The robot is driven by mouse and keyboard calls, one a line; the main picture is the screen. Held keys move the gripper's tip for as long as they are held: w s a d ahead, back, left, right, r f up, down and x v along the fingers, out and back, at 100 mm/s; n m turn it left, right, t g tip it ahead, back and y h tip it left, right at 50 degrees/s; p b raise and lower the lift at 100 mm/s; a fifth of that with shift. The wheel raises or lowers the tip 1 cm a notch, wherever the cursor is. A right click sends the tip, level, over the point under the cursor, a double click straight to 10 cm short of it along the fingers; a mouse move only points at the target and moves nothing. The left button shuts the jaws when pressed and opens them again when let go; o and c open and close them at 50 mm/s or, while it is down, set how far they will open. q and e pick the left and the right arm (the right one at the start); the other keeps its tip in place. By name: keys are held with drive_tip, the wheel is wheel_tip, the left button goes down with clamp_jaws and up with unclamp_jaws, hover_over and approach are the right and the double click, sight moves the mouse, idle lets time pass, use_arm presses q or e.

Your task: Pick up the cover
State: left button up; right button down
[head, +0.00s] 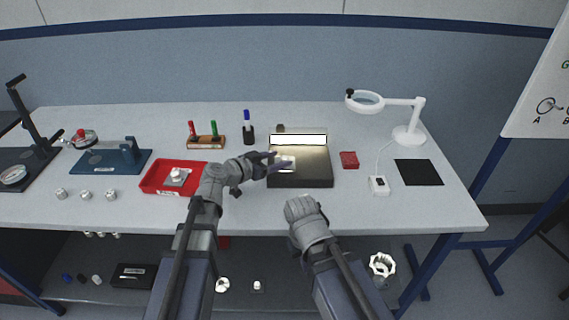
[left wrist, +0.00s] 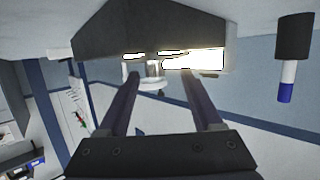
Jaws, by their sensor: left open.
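A small pale metal part (head: 286,162), which looks like the cover, sits on the left side of the dark lit box. My left gripper (head: 277,163) is open, with its fingers reaching in from the left around or just short of this part.
The dark box (head: 310,181) has a bright lamp panel. A red tray (head: 150,180) holding a metal housing (head: 176,176) is to the left. A marker rack (head: 206,142), red block (head: 349,160), white device (head: 379,186), black mat (head: 419,172) and magnifier (head: 408,135) stand around.

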sight(291, 158)
use_arm(q)
drive_tip(key=shift+b+x, duration=0.7)
drive_tip(key=shift+x, duration=2.35)
drive_tip(key=shift+s+d+r, duration=0.1)
drive_tip(key=shift+s+d, duration=0.1)
drive_tip(key=shift+c, duration=0.4)
clamp_jaws()
